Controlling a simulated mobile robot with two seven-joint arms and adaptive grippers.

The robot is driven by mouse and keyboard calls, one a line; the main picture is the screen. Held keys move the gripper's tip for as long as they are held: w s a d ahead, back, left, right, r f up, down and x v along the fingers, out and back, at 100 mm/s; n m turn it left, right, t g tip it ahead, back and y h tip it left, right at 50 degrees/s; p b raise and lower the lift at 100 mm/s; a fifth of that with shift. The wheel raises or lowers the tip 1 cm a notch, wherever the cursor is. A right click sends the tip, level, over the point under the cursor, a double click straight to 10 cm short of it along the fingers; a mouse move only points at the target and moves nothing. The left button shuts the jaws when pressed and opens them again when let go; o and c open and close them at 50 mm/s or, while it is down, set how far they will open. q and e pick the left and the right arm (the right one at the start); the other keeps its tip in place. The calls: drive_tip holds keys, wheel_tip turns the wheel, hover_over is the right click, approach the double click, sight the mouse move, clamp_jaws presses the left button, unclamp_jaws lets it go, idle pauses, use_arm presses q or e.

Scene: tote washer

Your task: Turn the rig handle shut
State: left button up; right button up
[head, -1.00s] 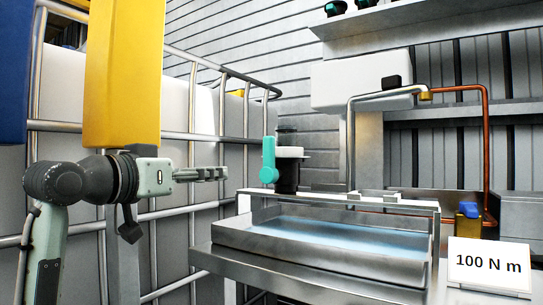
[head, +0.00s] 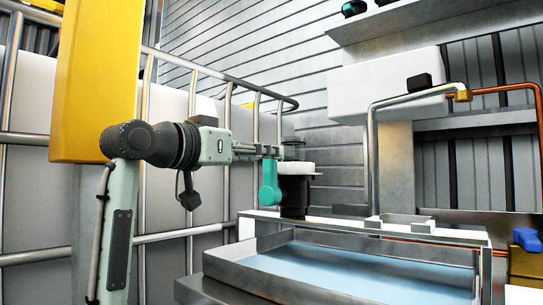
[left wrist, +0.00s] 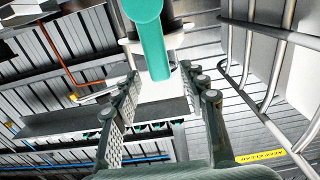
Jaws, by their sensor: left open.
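The teal rig handle (head: 270,184) hangs on the left side of the black and white rig fitting (head: 294,190), above the back left of the wash basin. Its lever points downward in the head view. My left gripper (head: 272,150) reaches in from the left, level with the top of the handle. In the left wrist view the handle (left wrist: 153,45) stands ahead, with its free end between the two open fingers (left wrist: 165,100). I cannot tell whether a finger touches it. My right gripper is not in view.
A metal basin (head: 215,270) with blue water stands below the handle. A bent steel pipe (head: 372,150) rises behind it. A cage of metal bars (head: 140,238) with a white tank stands at the left. A blue-handled valve (head: 526,240) is at the right.

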sight(270, 185)
use_arm(q)
drive_tip(key=shift+x, duration=1.65)
drive_tip(key=shift+c, duration=0.5)
clamp_jaws()
